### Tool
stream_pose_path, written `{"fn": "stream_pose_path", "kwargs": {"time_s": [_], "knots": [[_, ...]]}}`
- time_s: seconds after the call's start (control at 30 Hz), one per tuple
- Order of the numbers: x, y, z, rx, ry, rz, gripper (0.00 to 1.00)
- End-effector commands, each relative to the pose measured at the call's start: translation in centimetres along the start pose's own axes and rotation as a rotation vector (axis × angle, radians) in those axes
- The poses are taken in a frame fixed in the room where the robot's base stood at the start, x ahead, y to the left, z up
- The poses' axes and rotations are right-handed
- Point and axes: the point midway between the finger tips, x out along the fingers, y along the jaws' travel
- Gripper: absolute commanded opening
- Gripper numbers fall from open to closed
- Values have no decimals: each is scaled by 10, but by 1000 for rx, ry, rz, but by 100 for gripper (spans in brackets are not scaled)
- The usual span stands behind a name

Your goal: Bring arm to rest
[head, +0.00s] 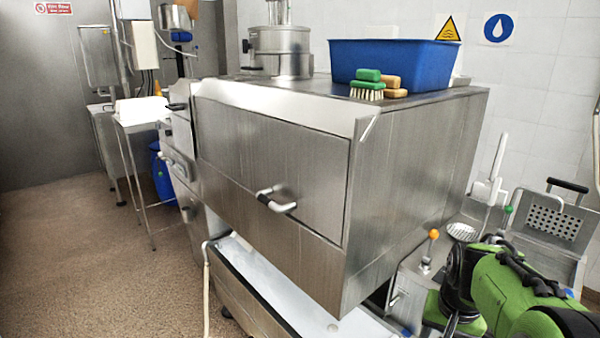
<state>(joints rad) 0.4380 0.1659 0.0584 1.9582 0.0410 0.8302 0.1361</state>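My green and black arm (515,295) shows at the lower right, cut off by the picture's edge. It is folded in front of the steel equipment there, with a black joint toward its left end. I cannot make out my gripper or its fingers. No object is visibly held. A perforated metal basket or panel (552,221) with a black handle stands behind the arm at the right.
A large steel machine (270,165) fills the middle, close to the arm's left. On it are a blue tub (392,62), brushes (367,84) and a steel pot (281,50). An orange-knobbed lever (433,236) stands near the arm. Open floor (75,255) lies at the left.

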Motion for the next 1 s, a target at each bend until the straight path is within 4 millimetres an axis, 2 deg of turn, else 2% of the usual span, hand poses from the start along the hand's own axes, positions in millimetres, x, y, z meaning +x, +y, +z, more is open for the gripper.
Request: {"fn": "stream_pose_path", "kwargs": {"time_s": [0.03, 0.1, 0.2, 0.3, 0.43, 0.63, 0.7, 1.0], "knots": [[-21, -10, 16, -51, 34, -11, 56], [-44, -20, 41, -121, 72, -28, 56], [-70, -30, 79, -218, 126, -56, 56], [-87, -34, 116, -308, 175, -87, 56], [-98, -33, 156, -407, 229, -127, 56], [-101, -26, 207, -536, 299, -187, 56], [-126, -27, 198, -526, 290, -179, 56], [-200, -33, 181, -523, 287, -174, 56]]}}
